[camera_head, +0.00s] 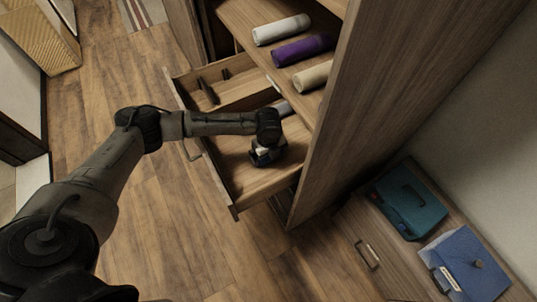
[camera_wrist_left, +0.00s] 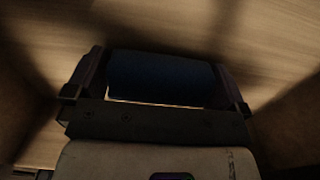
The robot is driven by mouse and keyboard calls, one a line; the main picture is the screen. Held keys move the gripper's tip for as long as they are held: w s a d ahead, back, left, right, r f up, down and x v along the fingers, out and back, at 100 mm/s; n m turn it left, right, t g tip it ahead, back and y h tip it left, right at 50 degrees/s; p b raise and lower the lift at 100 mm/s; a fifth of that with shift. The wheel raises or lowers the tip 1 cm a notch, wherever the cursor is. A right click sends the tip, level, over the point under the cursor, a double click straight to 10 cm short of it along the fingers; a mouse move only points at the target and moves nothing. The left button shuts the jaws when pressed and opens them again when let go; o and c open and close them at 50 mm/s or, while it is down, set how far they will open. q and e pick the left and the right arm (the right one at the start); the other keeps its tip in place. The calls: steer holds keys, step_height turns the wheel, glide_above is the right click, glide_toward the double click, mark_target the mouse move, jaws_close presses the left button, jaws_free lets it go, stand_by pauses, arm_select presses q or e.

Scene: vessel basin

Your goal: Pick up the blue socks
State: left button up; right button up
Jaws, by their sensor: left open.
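The blue socks (camera_wrist_left: 162,78) show in the left wrist view as a dark blue, rolled-looking bundle on the wooden drawer floor. My left gripper (camera_wrist_left: 160,82) is open, with one finger at each side of the bundle; I cannot tell whether they touch it. In the head view my left arm reaches into the open drawer (camera_head: 250,187), and the left gripper (camera_head: 266,157) points down near its floor. The arm and gripper hide most of the socks there. My right gripper is not in view.
Rolled towels, white (camera_head: 281,29), purple (camera_head: 303,49) and beige (camera_head: 312,76), lie on the shelf above the drawer. A grey roll (camera_head: 284,108) lies behind my wrist. A tall wooden panel (camera_head: 375,100) stands right of the drawer. Teal (camera_head: 408,203) and blue (camera_head: 465,265) cases lie at lower right.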

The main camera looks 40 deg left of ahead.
arm_select(q)
steer(key=shift+f, duration=0.1)
steer(key=shift+c, duration=0.2)
steer(key=c, duration=0.6)
